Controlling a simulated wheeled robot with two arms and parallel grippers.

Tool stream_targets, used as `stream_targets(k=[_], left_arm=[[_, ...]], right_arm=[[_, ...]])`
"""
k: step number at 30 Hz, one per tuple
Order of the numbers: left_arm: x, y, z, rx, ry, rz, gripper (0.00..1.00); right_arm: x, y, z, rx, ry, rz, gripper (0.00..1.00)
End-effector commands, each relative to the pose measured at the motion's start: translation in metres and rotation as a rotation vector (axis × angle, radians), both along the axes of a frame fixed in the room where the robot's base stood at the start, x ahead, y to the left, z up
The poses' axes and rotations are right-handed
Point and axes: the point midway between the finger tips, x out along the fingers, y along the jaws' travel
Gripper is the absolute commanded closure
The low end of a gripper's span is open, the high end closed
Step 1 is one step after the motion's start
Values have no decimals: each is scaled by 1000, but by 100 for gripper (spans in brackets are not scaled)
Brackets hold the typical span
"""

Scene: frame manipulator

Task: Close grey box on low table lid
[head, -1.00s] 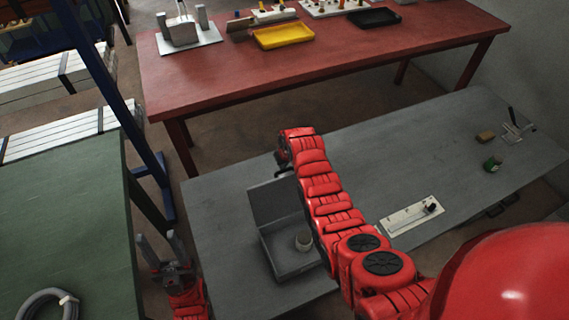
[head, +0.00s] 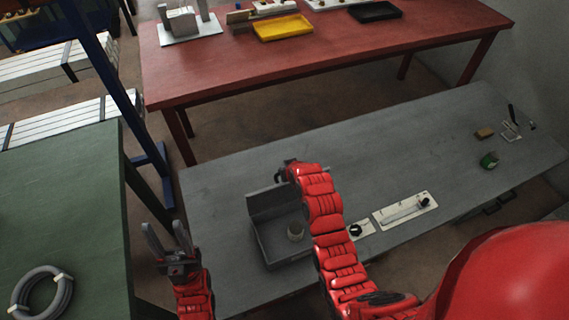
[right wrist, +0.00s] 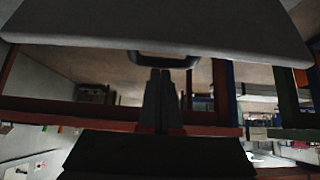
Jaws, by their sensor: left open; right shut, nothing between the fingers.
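The grey box (head: 290,257) sits on the low grey table (head: 410,150). Its lid (head: 268,204) is open, raised at the box's far side. In the right wrist view a grey panel, apparently the lid (right wrist: 150,25), with a dark handle (right wrist: 163,61) spans the top. The shut, empty right fingers (right wrist: 161,82) point at the handle; contact is unclear. My left gripper (head: 167,238) is open and empty, left of the box.
A panel with a slider (head: 405,209) and a small knob plate (head: 358,230) lie right of the box, by my right arm. A green table (head: 70,200) with a cable coil (head: 40,290) stands left. A red table (head: 330,60) stands behind. The low table's middle is clear.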

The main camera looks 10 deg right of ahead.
Motion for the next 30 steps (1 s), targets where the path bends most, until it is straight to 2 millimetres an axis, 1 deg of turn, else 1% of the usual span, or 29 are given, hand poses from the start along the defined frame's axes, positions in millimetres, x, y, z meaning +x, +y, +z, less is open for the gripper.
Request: stream_targets(k=[1,5,8,12,18,22,26,30], left_arm=[[0,0,-11,0,0,0,50],[0,0,-33,0,0,0,50],[0,0,-53,0,0,0,50],[0,0,-86,0,0,0,50],[0,0,-135,0,0,0,50],[0,0,-156,0,0,0,50],[0,0,-176,0,0,0,50],[0,0,-194,0,0,0,50]], right_arm=[[-12,-2,-10,8,-32,-1,100],[-35,-7,-14,29,-146,-1,100],[-54,-10,-18,46,-238,-2,100],[-82,-16,-28,71,-366,-1,100],[-117,-22,-44,106,-543,1,100],[-131,-25,-47,123,-631,1,100],[-143,-27,-56,137,-698,1,100],[-154,-29,-66,161,-811,2,100]])
